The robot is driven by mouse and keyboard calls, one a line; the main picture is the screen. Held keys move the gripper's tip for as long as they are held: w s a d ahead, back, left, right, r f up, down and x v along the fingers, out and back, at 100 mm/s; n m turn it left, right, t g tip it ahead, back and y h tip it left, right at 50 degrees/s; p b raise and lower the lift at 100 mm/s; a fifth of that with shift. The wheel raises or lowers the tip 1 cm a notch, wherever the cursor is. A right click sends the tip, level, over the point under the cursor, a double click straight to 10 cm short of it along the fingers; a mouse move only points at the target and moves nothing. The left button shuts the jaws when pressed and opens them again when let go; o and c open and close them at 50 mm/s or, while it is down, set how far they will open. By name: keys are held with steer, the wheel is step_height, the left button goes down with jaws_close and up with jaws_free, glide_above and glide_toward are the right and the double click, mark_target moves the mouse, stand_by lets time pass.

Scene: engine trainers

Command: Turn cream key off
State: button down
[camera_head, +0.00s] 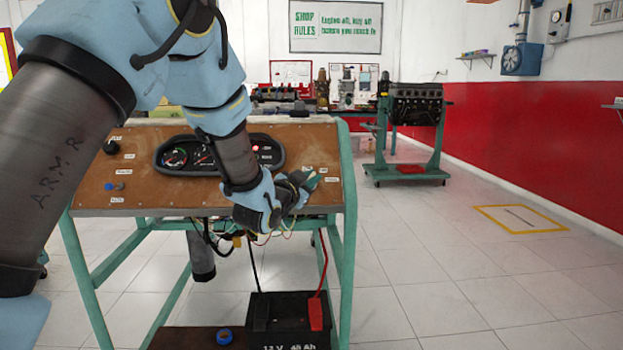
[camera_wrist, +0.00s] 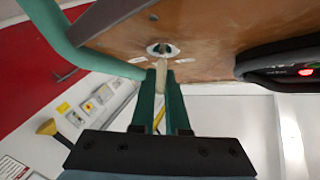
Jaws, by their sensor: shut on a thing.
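The cream key (camera_wrist: 161,76) shows in the wrist view between the two green fingers of my gripper (camera_wrist: 160,92). Its far end meets a round metal key switch (camera_wrist: 161,48) on the brown panel (camera_wrist: 205,50). My gripper is shut on the key. In the head view my gripper (camera_head: 306,183) is at the right part of the brown panel (camera_head: 135,145), and it hides the key and the switch. The gauge cluster (camera_head: 175,157) is left of my gripper, and a red lamp (camera_head: 256,148) on it is lit. The key's exact angle is hard to tell.
The panel stands on a green frame (camera_head: 348,190). A black battery (camera_head: 285,330) with red and black cables sits below it. Loose wires hang under the panel. An engine stand (camera_head: 412,105) is behind at right. The tiled floor at right is clear.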

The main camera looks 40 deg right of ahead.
steer(key=shift+f+b, duration=0.15)
steer(key=shift+b, duration=0.25)
steer(key=shift+f+n+t+b, duration=0.15)
steer(key=shift+n+t+b, duration=0.55)
steer(key=shift+b, duration=0.25)
steer(key=n+t+b, duration=0.2)
steer(key=n+b, duration=0.1)
steer(key=shift+t+y+b, duration=0.3)
steer(key=shift+y+b, duration=0.05)
steer(key=shift+y, duration=0.05)
steer(key=n+t+y+b, duration=0.1)
steer(key=n+t+b, duration=0.1)
steer(key=n, duration=0.1)
steer(key=shift+w+a+r+n+t+y+b, duration=0.1)
steer(key=shift+n+t+y+b, duration=0.2)
steer(key=shift+n+t+y, duration=0.55)
steer(key=shift+r+n+t+y+b, duration=0.1)
steer(key=shift+n+t+y+b, duration=0.25)
steer(key=shift+n, duration=0.8)
steer(key=c, duration=0.9)
jaws_free()
steer(key=shift+r, duration=0.1)
